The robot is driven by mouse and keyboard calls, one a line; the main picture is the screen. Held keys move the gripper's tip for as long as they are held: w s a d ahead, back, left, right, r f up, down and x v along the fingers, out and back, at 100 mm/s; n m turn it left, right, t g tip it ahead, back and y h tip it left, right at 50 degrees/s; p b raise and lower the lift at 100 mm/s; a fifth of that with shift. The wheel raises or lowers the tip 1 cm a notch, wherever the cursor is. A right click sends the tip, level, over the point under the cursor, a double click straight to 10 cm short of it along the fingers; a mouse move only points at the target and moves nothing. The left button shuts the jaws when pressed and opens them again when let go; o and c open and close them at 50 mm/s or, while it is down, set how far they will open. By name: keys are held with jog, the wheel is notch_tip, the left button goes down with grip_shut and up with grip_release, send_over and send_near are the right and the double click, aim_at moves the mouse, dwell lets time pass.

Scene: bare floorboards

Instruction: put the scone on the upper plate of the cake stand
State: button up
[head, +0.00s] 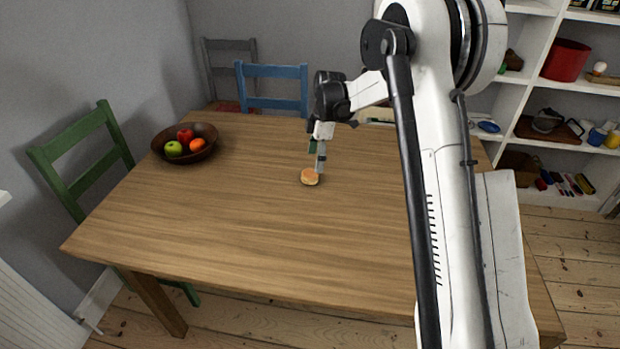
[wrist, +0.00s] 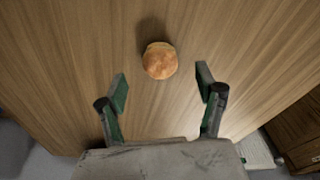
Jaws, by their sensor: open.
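The scone (head: 310,177), small, round and golden brown, sits on the wooden table (head: 220,200) near its middle. In the wrist view the scone (wrist: 160,60) lies on the wood, above and between my fingertips in the picture. My gripper (head: 320,163) points down close by the scone in the head view, with the scone just below and left of the fingertips. In the wrist view my gripper (wrist: 162,84) has its fingers spread apart with nothing between them. I cannot make out the cake stand in either view; my arm hides part of the table's right side.
A dark bowl (head: 160,146) of fruit stands at the table's far left. A green chair (head: 83,160) stands at the left, a blue chair (head: 272,72) behind. A white shelf unit (head: 532,60) stands at the right. The table's left and front are clear.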

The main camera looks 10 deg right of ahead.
aim_at(311, 171)
jog(key=shift+a+f+b, duration=0.1)
jog(key=shift+a+f, duration=0.2)
jog(key=shift+f, duration=0.75)
jog(key=shift+a+f+b, duration=0.15)
jog(key=shift+a+f, duration=0.1)
jog(key=shift+f, duration=0.8)
jog(key=shift+a+f+b, duration=0.1)
jog(key=shift+a+f, duration=0.2)
jog(key=shift+f, duration=0.75)
jog(key=shift+c, duration=0.3)
jog(key=c, duration=1.2)
jog(key=shift+r, duration=0.1)
